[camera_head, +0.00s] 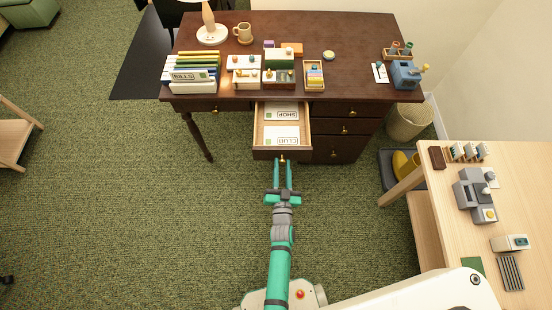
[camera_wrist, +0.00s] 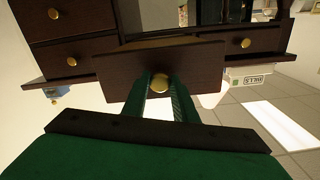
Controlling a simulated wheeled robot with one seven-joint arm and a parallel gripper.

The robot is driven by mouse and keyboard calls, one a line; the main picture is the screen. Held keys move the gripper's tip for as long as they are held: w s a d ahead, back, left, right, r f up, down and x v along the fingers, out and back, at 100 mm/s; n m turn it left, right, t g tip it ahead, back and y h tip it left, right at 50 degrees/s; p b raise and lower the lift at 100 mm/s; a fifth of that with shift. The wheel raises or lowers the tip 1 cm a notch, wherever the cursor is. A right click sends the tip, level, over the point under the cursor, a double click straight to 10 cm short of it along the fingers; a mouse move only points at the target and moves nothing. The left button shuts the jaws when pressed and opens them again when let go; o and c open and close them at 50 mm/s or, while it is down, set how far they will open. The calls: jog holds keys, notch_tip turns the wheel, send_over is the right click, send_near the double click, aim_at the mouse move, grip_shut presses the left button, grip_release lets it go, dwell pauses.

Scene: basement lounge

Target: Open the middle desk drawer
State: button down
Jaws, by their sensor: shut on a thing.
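The dark wooden desk (camera_head: 350,50) stands at the back of the head view. Its middle drawer (camera_head: 263,153) is pulled out toward me, and papers lie inside, one marked SHOP and one marked CLUB. My gripper (camera_head: 283,163) is at the drawer's front, with its green fingers on either side of the small brass knob. In the wrist view the knob (camera_wrist: 160,83) sits between my fingertips (camera_wrist: 163,82), against the dark drawer front (camera_wrist: 205,65). My gripper is shut on the knob.
A light wood table (camera_head: 470,240) with a grey machine stands at the right. A wastebasket (camera_head: 408,122) is by the desk's right side. The green carpet left of my arm is clear. File trays and boxes sit on the desktop.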

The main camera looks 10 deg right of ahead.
jog(key=shift+s, duration=0.25)
jog(key=c, duration=1.4)
grip_release()
jog(key=shift+c, duration=0.2)
jog(key=v, duration=1)
jog(key=shift+s+a, duration=0.15)
jog(key=shift+s, duration=0.2)
